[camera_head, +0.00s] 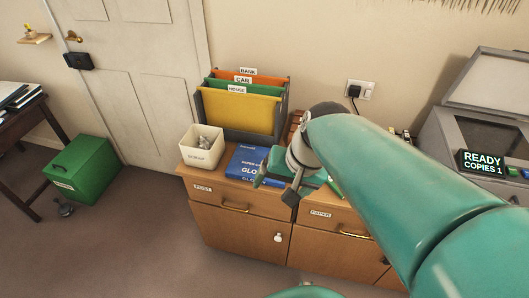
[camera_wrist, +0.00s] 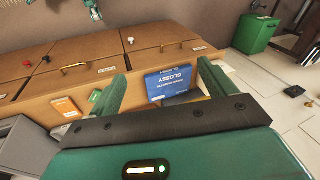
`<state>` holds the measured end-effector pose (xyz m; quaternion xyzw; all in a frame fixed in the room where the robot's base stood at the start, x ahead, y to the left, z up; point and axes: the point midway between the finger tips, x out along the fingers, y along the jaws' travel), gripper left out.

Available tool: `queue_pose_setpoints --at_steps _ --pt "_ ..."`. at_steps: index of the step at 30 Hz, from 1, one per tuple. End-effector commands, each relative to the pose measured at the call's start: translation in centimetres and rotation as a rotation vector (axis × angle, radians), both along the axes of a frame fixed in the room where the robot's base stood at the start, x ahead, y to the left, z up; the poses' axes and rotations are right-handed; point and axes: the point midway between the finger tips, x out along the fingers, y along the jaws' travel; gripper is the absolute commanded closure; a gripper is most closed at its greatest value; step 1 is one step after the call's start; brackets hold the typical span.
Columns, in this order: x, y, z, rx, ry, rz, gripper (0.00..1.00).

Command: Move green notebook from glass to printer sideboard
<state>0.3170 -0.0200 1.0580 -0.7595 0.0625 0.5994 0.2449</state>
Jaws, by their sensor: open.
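A small green item (camera_wrist: 95,97), which may be the green notebook, lies on the wooden sideboard (camera_wrist: 50,92) beside an orange item (camera_wrist: 67,107) in the wrist view. A sliver of green (camera_head: 335,187) shows next to my arm in the head view. My gripper (camera_head: 277,185) is open, with nothing seen between its fingers, above the sideboard near the blue glossy paper pack (camera_head: 245,163). In the wrist view my gripper's fingers (camera_wrist: 163,80) stand either side of this pack. The copier's glass (camera_head: 490,137) is dark under a raised lid, and I cannot make out a notebook on it.
A cream scrap bin (camera_head: 201,148) and a folder rack (camera_head: 240,108) stand left and behind on the sideboard. The copier (camera_head: 452,140) is at the right, partly behind my arm. A green box (camera_head: 80,168) is on the floor, with open floor in front.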

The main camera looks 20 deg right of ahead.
Motion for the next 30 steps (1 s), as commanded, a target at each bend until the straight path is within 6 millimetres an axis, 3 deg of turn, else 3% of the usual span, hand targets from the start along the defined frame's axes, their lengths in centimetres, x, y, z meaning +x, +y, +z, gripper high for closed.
queue_pose_setpoints --at_steps 3,9,24,30 --pt "-1.5 1.4 2.4 -0.165 -0.115 0.181 0.17" --pt "-2.8 2.0 4.8 -0.337 -0.237 0.345 0.17" --pt "-3.0 2.0 5.1 -0.362 -0.252 0.365 0.17" --pt "-3.0 2.0 5.1 -0.362 -0.252 0.364 0.54"
